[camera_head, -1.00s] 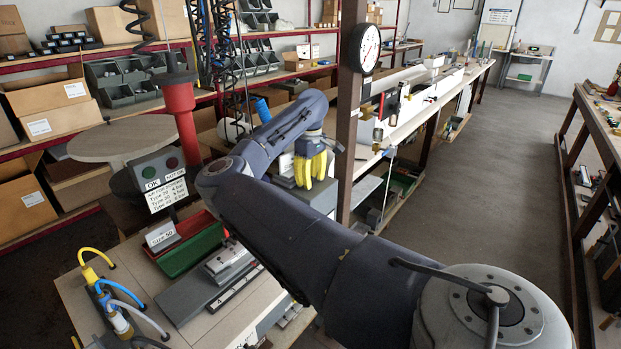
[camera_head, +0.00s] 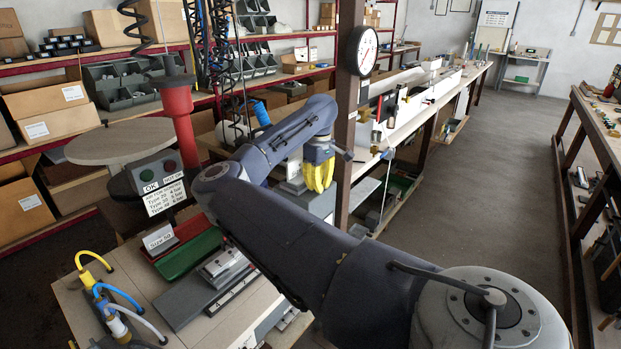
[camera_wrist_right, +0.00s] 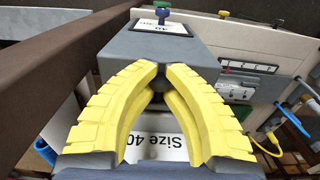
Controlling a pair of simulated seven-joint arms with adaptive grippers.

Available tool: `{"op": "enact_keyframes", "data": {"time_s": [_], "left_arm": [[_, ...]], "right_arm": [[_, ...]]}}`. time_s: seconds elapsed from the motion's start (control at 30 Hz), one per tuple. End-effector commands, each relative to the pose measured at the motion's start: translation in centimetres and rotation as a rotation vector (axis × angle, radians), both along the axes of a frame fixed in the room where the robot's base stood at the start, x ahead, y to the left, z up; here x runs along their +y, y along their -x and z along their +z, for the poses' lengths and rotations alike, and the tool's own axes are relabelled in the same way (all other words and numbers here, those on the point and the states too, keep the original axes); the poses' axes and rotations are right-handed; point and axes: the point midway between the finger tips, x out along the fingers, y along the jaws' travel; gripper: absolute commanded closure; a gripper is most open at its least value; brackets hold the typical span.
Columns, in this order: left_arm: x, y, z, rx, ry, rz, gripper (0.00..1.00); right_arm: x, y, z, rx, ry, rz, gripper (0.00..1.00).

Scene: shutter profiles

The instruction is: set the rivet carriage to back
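My right gripper (camera_head: 320,175) has yellow ribbed fingers and points down over a grey unit (camera_head: 318,203) beside the brown post. In the right wrist view the gripper (camera_wrist_right: 163,70) has its fingertips close together with a narrow gap, in front of a grey block (camera_wrist_right: 190,48) bearing a white label. A dark shape shows behind the gap; whether the fingers touch or hold it is unclear. I cannot tell for sure which part is the rivet carriage; the fingers may hide it. A "Size 40" label (camera_wrist_right: 160,147) shows between the fingers. My left gripper is out of view.
A brown post (camera_head: 346,110) with a round dial (camera_head: 367,50) stands close to my right gripper. A fixture with a metal rail (camera_head: 225,268), a green tray (camera_head: 190,255) and colored hoses (camera_head: 100,290) are on the near bench.

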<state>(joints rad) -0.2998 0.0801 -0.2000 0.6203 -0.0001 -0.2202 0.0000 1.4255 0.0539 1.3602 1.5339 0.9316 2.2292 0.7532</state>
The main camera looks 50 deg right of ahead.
Motion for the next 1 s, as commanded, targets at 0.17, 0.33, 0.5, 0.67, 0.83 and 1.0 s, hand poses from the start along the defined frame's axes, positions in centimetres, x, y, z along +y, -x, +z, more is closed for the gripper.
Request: {"op": "enact_keyframes", "data": {"time_s": [0.17,0.33,0.5,0.67,0.83,1.0], "left_arm": [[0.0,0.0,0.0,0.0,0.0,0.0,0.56],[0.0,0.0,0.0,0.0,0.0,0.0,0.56],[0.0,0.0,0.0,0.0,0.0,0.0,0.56],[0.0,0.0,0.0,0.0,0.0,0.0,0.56],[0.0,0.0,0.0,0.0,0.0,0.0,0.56],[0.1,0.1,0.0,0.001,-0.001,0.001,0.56]], "right_arm": [[0.0,1.5,0.0,-0.001,0.0,0.0,1.0],[-0.1,1.7,0.0,0.002,0.0,-0.001,1.0],[-0.1,1.8,-0.1,0.006,-0.001,-0.002,0.87],[-0.1,1.7,-0.1,0.004,-0.001,-0.002,0.69],[-0.1,1.6,0.0,0.001,0.0,0.0,0.57],[-0.1,1.6,0.0,0.0,0.0,0.0,0.57]]}}
